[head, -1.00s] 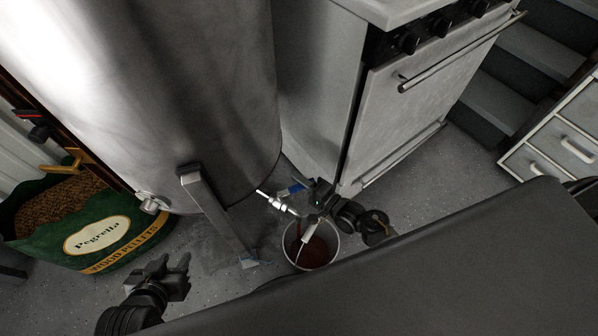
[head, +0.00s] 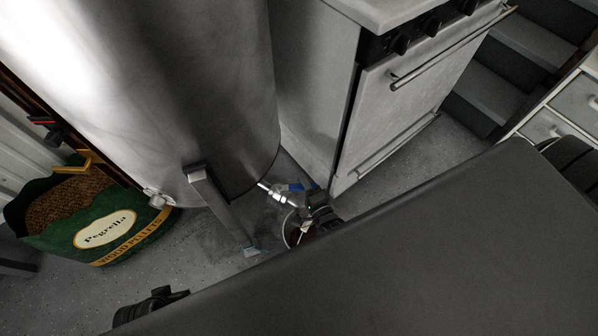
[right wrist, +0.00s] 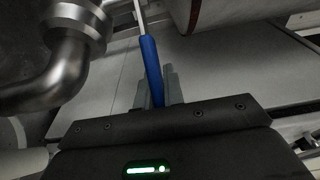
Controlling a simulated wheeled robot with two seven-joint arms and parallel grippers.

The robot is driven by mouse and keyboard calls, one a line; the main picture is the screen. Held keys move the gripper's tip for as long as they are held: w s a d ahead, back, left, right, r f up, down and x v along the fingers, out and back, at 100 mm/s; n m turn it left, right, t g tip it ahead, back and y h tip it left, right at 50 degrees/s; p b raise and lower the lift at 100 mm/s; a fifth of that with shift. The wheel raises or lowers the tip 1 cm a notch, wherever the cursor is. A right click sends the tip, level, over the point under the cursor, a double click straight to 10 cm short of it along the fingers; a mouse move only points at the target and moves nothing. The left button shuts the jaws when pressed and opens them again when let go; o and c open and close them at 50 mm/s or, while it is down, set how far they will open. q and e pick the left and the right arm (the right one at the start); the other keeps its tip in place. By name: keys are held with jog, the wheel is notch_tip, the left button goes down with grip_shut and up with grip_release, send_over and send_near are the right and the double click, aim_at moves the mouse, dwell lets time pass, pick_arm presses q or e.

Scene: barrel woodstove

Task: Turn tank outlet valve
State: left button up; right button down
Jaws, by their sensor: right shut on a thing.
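The steel tank (head: 190,80) stands at the upper left of the head view. Its outlet valve (head: 280,197) sticks out low on the right side, with a blue lever handle (head: 295,187). My right gripper (head: 314,199) is at the handle's outer end. In the right wrist view the blue handle (right wrist: 151,62) runs between the two grey fingers (right wrist: 156,88), which are shut on it. The bent metal outlet pipe (right wrist: 62,72) is to the left there.
A bucket (head: 290,228) stands under the outlet, mostly hidden by my body and gripper. A tank leg (head: 210,200) is left of the valve. A white stove (head: 410,90) stands close on the right. A pellet bag (head: 100,228) is at the left.

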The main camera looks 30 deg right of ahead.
dwell(0.3)
jog(key=c, duration=1.5)
grip_release()
jog(key=shift+s, duration=0.1)
